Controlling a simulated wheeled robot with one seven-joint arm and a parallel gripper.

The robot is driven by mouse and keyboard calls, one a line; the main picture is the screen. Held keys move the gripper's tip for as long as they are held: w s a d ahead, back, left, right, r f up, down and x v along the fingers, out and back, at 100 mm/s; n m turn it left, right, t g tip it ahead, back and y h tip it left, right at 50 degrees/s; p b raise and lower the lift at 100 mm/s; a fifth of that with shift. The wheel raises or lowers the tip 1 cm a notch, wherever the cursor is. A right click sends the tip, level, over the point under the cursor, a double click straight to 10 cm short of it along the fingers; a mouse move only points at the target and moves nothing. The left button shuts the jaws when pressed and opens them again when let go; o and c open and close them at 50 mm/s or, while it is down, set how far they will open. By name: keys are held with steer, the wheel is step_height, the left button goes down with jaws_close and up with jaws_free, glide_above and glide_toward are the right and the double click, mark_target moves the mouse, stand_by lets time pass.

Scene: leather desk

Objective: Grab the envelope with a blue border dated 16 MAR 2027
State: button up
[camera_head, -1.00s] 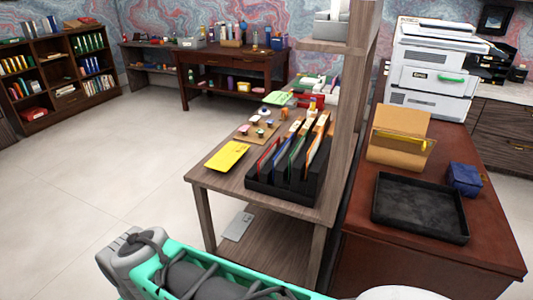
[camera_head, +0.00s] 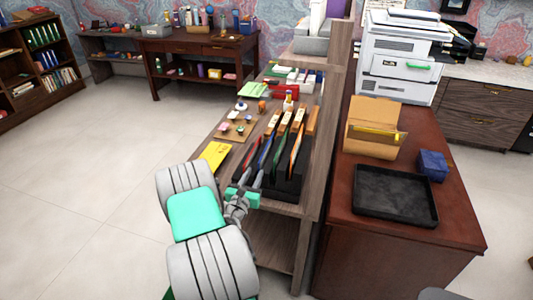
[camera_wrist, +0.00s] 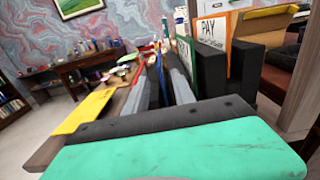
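Several bordered envelopes stand in a black sorter (camera_head: 291,183) on the wooden shelf desk. Their edges show red (camera_head: 250,152), blue (camera_head: 264,152), green (camera_head: 279,148) and orange (camera_head: 295,155). The blue edge also shows in the wrist view (camera_wrist: 160,64), beyond my gripper's fingers. No date is readable. My gripper (camera_head: 256,180) is at the sorter's near left end, pointing into it. In the wrist view its two grey fingers (camera_wrist: 161,88) are apart with a narrow gap. The orange-bordered one (camera_wrist: 213,32) reads "PAY".
A yellow envelope (camera_head: 214,154) lies flat left of the sorter, by a board of stamps (camera_head: 233,131). A wooden upright (camera_head: 325,120) stands right of the sorter. The red-brown desk holds a black tray (camera_head: 394,195) and a blue box (camera_head: 433,165). Floor at left is clear.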

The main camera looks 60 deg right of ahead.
mark_target(262, 157)
steer(key=d, duration=0.3)
steer(key=w+d+p, duration=0.1)
steer(key=d, duration=0.3)
steer(key=d+p, duration=0.1)
steer(key=d, duration=0.2)
steer(key=shift+w+d, duration=0.2)
steer(key=shift+w, duration=0.05)
jaws_close()
